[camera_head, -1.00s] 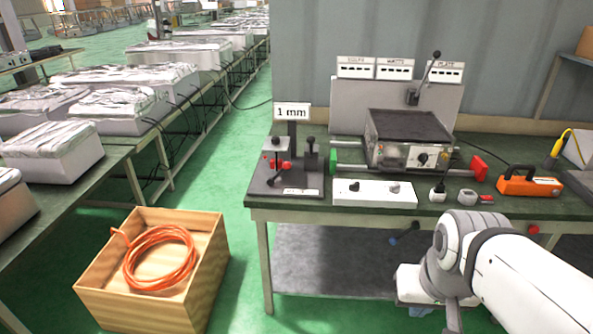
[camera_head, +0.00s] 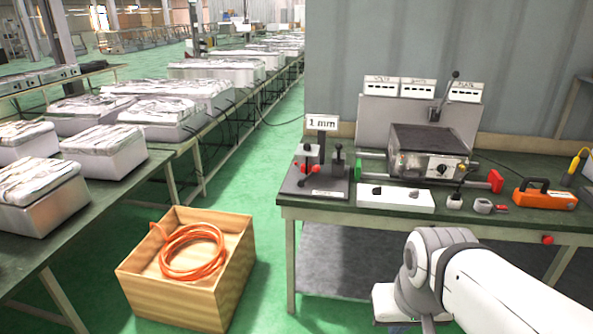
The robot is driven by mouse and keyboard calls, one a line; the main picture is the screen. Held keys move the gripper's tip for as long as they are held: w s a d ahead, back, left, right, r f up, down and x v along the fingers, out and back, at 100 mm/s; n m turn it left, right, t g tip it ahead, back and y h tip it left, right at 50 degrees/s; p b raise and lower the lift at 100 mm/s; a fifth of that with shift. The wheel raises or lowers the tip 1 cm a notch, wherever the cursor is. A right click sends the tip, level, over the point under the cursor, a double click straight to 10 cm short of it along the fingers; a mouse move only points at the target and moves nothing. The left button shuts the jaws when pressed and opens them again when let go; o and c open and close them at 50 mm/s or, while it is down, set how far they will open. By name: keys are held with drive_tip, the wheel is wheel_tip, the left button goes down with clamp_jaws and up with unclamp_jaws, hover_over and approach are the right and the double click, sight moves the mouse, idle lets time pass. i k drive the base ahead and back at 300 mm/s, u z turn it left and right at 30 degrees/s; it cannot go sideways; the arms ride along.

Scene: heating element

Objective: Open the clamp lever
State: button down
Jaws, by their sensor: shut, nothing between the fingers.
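A clamp fixture on a dark base plate (camera_head: 318,188) stands at the left end of the green-topped workbench, under a "1 mm" sign (camera_head: 323,122). It carries a grey block with red clamp parts (camera_head: 308,163) and a black upright lever (camera_head: 338,158). I cannot tell which part is the clamp lever, or its exact position. Another black-knobbed lever (camera_head: 446,92) stands on the grey panel behind. My arm enters at the lower right, in front of the bench and apart from the fixture. My gripper's fingers are not visible.
A grey heater box (camera_head: 430,140) with a dial stands right of the fixture. A white switch strip (camera_head: 396,198) lies in front, and an orange tool (camera_head: 545,196) lies at right. A wooden crate (camera_head: 185,290) with orange hose stands left of the bench. Green floor between is clear.

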sight(311, 173)
drive_tip(key=u, duration=0.15)
drive_tip(key=i, duration=1)
drive_tip(key=u, duration=0.05)
